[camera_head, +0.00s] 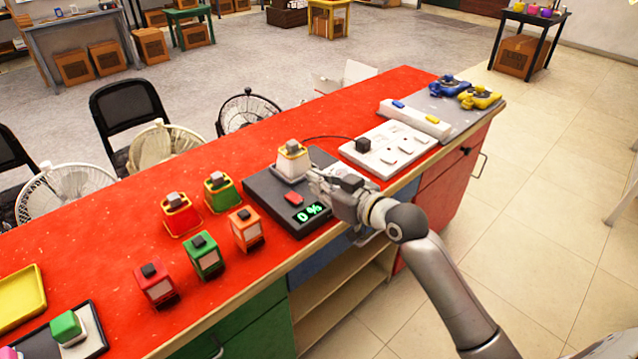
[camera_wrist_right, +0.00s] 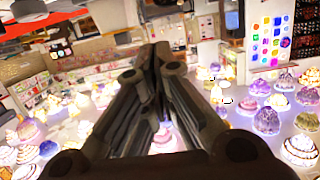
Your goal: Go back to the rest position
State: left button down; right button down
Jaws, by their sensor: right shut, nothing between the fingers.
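My right gripper (camera_head: 318,180) is shut and empty over the red counter (camera_head: 345,115), beside a white and yellow block-like device (camera_head: 292,160). That device stands on a black pad with a red button (camera_head: 293,198) and a green "0 %" display (camera_head: 310,213). I cannot tell whether the fingertips touch the device. In the right wrist view the fingers (camera_wrist_right: 160,55) meet with nothing between them. My right arm comes in from the lower right, over the counter's front edge. My left gripper is not in view.
Several red, green and orange devices (camera_head: 207,255) stand left of the pad. A white switch panel (camera_head: 390,149) lies to the right, with blue and yellow items (camera_head: 478,97) beyond. Fans (camera_head: 247,110) and chairs (camera_head: 130,113) stand behind the counter. Tiled floor (camera_head: 550,150) at right is clear.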

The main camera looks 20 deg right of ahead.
dwell(0.4)
jog(key=s+a+f+g+h, duration=0.1)
jog(key=s+a+f+g, duration=0.1)
jog(key=s+f, duration=0.4)
jog(key=s+a+f+g+h, duration=0.1)
jog(key=s+a+f+g, duration=0.15)
jog(key=s+f, duration=0.4)
jog(key=s+d+f+m+g+h, duration=0.1)
jog(key=s+f+g+h, duration=0.2)
jog(key=s, duration=0.7)
jog(key=s+d+f+m+g, duration=0.1)
jog(key=s+f+g, duration=0.25)
jog(key=s, duration=0.65)
notch_tip(320, 180, down, 29)
jog(key=s+g, duration=0.1)
jog(key=s, duration=0.2)
jog(key=s+d+f+g, duration=0.1)
jog(key=s+d+f, duration=0.2)
jog(key=s+f, duration=1.1)
jog(key=shift+s+f+g, duration=0.2)
jog(key=shift+s+g, duration=0.1)
jog(key=shift+s, duration=0.65)
